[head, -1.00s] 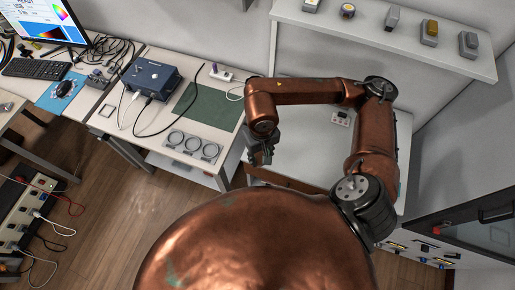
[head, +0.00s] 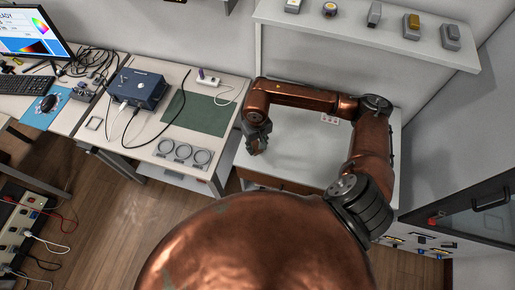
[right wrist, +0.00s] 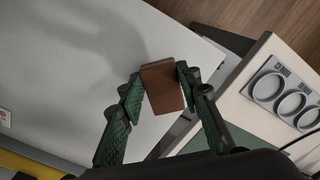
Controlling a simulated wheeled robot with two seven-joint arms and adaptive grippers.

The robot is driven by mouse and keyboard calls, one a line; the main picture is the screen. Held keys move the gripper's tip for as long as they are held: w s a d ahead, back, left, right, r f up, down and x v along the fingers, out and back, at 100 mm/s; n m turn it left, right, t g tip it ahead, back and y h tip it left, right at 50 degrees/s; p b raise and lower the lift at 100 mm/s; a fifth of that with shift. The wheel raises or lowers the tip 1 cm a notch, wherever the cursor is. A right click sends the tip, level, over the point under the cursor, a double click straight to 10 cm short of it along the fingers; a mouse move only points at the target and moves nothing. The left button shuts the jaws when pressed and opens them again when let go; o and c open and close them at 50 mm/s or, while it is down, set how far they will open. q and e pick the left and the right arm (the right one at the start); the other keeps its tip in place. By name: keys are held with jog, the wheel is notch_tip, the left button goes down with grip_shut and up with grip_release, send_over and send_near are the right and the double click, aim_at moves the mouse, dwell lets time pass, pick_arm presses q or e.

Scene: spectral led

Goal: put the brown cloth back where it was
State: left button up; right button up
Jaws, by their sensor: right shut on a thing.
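The brown cloth (right wrist: 162,88) shows in the right wrist view as a small, flat-sided brown block. My right gripper (right wrist: 159,76) is shut on it, with one green finger at each side. In the head view my right gripper (head: 257,143) is over the left part of the white table (head: 295,150), near its left edge. I cannot make out the cloth there. The right wrist view shows the pale tabletop (right wrist: 75,70) behind the cloth; I cannot tell whether they touch. My left gripper is not in view.
A bench (head: 152,152) with a green mat (head: 203,112), round rings (head: 183,153) and a blue box (head: 140,87) stands to the left. A shelf (head: 350,30) with small devices is above the table's back. The table's middle is bare; a small card (head: 329,119) lies farther back.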

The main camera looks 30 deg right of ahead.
aim_at(257, 146)
jog(key=shift+w+d+f, duration=0.1)
jog(key=shift+w+f, duration=0.05)
jog(key=shift+f, duration=0.1)
jog(key=shift+w+d+f, duration=0.1)
jog(key=shift+w+f, duration=0.05)
jog(key=shift+f, duration=1.55)
jog(key=shift+f, duration=0.1)
jog(key=shift+f, duration=0.15)
jog(key=o, duration=1.2)
jog(key=shift+o, duration=0.2)
jog(key=shift+r, duration=0.2)
notch_tip(257, 146, up, 12)
jog(key=shift+r, duration=0.1)
